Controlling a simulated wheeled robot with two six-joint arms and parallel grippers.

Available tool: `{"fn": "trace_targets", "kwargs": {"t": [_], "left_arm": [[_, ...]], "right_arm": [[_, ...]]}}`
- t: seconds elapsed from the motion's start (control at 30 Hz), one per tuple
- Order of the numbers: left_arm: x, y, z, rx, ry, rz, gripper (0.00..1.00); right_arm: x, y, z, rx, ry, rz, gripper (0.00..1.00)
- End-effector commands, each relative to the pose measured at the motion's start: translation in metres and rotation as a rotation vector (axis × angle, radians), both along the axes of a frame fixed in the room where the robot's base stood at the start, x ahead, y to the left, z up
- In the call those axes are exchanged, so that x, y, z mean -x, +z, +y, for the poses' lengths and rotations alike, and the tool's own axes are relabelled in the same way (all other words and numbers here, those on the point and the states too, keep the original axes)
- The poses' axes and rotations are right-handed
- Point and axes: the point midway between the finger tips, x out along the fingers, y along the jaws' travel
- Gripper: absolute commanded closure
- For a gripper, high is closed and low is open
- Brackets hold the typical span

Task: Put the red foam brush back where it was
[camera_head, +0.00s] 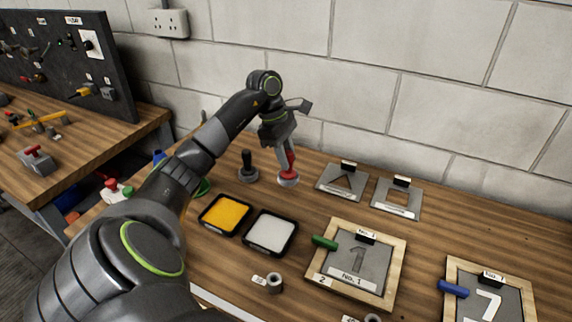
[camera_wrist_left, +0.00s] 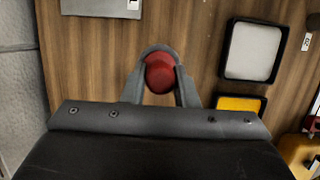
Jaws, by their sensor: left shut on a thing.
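The red foam brush (camera_head: 290,166) is upright at the back of the wooden table, with a pale round piece at its lower end. My left gripper (camera_head: 287,150) is shut on its upper part from above. In the left wrist view the round red top of the brush (camera_wrist_left: 160,74) sits between the two fingers of my left gripper (camera_wrist_left: 160,90). I cannot tell whether the lower end touches the table or hovers just above it. My right gripper is not in view.
A dark brush (camera_head: 248,168) stands just left. A yellow paint tray (camera_head: 226,229) and a white tray (camera_head: 271,249) lie in front. Two metal stencil plates (camera_head: 342,181) (camera_head: 396,198) lie to the right, near the wall. A wood-framed stencil (camera_head: 396,268) lies nearer.

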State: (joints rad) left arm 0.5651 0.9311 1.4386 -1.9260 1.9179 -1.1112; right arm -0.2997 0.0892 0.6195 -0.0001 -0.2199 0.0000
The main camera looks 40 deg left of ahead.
Motion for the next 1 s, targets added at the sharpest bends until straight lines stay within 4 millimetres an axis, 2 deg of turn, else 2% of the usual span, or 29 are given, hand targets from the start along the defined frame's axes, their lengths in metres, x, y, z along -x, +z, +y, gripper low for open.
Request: {"fn": "trace_targets", "kwargs": {"t": [0.27,0.63,0.67,0.8,1.0], "left_arm": [[0.000,-0.033,0.000,0.000,0.001,0.001,0.92],[0.000,-0.040,0.000,-0.001,0.000,-0.001,0.92],[0.000,-0.039,0.000,-0.001,0.000,-0.001,0.72],[0.000,-0.038,0.000,-0.001,0.001,0.001,0.54],[0.000,-0.038,0.000,-0.001,0.001,0.001,0.52]], "right_arm": [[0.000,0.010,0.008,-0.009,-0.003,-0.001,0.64],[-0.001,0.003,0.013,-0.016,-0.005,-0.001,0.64],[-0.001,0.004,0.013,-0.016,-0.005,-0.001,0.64],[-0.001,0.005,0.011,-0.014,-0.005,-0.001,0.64],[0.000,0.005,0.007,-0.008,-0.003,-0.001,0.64]]}}
